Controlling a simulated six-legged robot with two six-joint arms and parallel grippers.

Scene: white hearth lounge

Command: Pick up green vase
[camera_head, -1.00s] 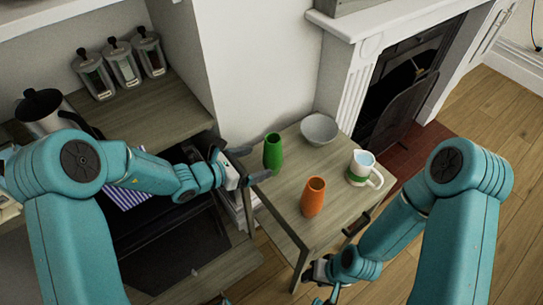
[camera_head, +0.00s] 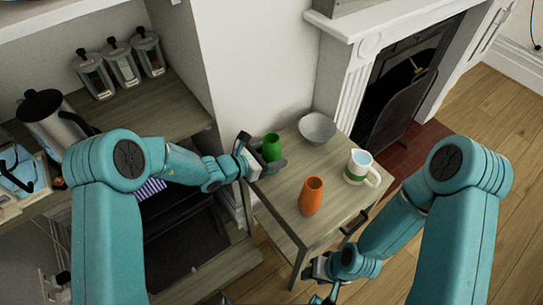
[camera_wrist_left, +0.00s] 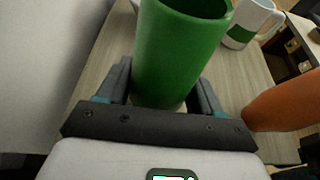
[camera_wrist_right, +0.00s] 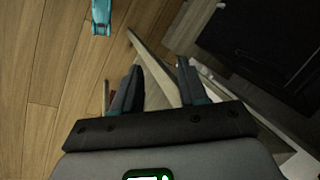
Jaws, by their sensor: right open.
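The green vase (camera_head: 272,147) stands upright on the small wooden table, near its left edge. My left gripper (camera_head: 264,158) is at the vase from the left, with one finger on each side of it. In the left wrist view the green vase (camera_wrist_left: 177,50) fills most of the space between the spread fingers, and its base is partly hidden by the gripper. The jaws look open around it; contact is hard to make out. My right gripper (camera_wrist_right: 155,85) is open and empty, low beside the table's front, over the floor.
The orange vase (camera_head: 311,196) stands near the front of the table (camera_head: 287,203). A grey bowl (camera_head: 317,128) and a white-green mug (camera_head: 361,167) are behind and to the right. A wall lies just behind the table.

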